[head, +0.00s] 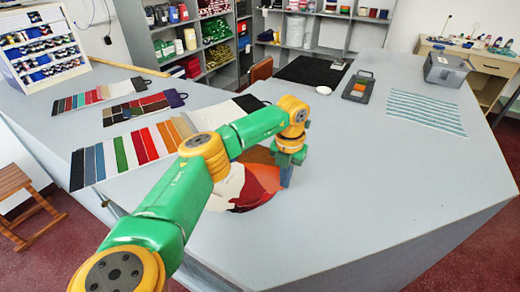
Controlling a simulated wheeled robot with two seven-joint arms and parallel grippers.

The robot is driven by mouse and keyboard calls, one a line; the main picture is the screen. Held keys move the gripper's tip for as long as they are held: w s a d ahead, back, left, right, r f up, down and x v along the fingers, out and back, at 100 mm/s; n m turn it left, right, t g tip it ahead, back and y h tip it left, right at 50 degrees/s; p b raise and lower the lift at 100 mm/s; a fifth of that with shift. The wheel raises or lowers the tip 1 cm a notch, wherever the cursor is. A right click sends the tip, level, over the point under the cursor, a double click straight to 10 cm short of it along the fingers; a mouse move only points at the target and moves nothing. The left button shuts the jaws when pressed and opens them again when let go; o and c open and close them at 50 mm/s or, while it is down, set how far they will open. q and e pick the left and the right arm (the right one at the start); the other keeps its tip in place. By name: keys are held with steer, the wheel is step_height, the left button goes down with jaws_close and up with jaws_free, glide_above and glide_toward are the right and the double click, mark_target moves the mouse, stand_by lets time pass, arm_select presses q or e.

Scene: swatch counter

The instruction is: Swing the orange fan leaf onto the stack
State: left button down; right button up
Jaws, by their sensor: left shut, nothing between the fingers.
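A fan of coloured leaves lies on the grey counter, partly hidden under my left arm. An orange-brown leaf (256,155) shows behind the arm. My left gripper (286,179) is shut and empty, pointing down at the right edge of the fan. Whether its tips touch a leaf cannot be told. My right gripper is not in view.
Several swatch cards (127,150) lie on the left of the counter (380,190). A dark mat (311,71), a small white dish (324,90), a dark device (358,87), a striped sheet (424,111) and a grey bin (446,69) lie farther back. The right front is clear.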

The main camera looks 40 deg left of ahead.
arm_select(q)
steer(key=shift+w, duration=0.2)
steer(key=shift+s+r, duration=0.1)
steer(key=shift+s+d+r+p, duration=0.1)
steer(key=shift+s+r+p, duration=0.15)
steer(key=shift+r+p, duration=0.6)
step_height(320, 180, up, 6)
steer(key=p, duration=0.5)
steer(key=shift+p, duration=0.3)
